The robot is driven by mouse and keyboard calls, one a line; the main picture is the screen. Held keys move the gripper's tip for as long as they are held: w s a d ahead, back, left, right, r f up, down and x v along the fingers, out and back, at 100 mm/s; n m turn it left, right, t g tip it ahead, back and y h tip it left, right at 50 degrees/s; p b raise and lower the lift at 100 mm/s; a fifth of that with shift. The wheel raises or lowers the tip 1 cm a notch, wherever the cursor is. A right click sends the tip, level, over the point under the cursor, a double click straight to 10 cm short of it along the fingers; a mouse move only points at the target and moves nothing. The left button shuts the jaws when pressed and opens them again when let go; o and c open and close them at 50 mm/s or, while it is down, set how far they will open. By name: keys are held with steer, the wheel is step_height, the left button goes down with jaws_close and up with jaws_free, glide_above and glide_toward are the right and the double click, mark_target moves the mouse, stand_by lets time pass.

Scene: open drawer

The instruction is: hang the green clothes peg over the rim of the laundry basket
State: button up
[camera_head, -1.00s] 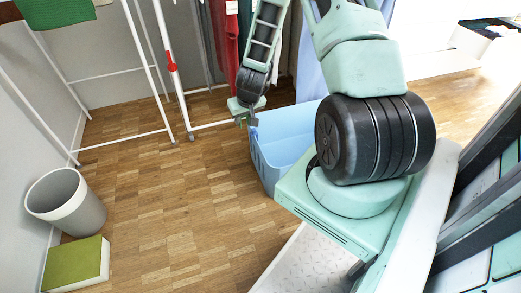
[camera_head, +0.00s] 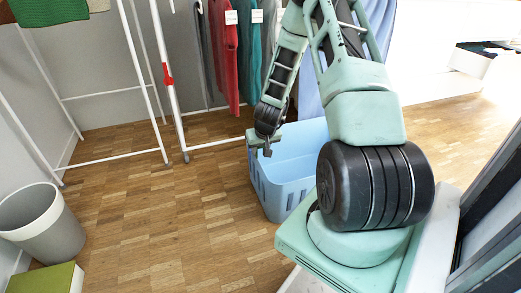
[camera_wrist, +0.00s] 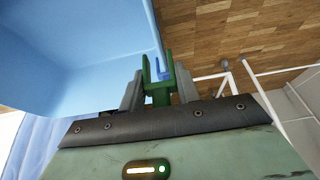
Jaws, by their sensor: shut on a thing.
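The laundry basket (camera_head: 285,190) is light blue and stands on the floor below my arm. In the wrist view its blue wall (camera_wrist: 75,40) fills the upper left. My gripper (camera_head: 262,148) is at the basket's left rim in the head view. It is shut on the green clothes peg (camera_wrist: 158,96), whose two prongs point away from the gripper. In the head view the peg is too small to make out clearly.
A white drying rack (camera_head: 160,80) stands left of the basket. Red and teal clothes (camera_head: 223,50) hang behind it. A grey bin (camera_head: 42,225) and a green-topped box (camera_head: 45,279) are at lower left. The wooden floor between is clear.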

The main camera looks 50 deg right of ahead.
mark_target(260, 164)
steer(key=shift+f+b, duration=2.1)
steer(key=shift+f, duration=1.65)
steer(key=o, duration=1)
steer(key=shift+o, duration=0.2)
steer(key=p+v, duration=0.8)
steer(key=v, duration=0.9)
steer(key=shift+r, duration=0.2)
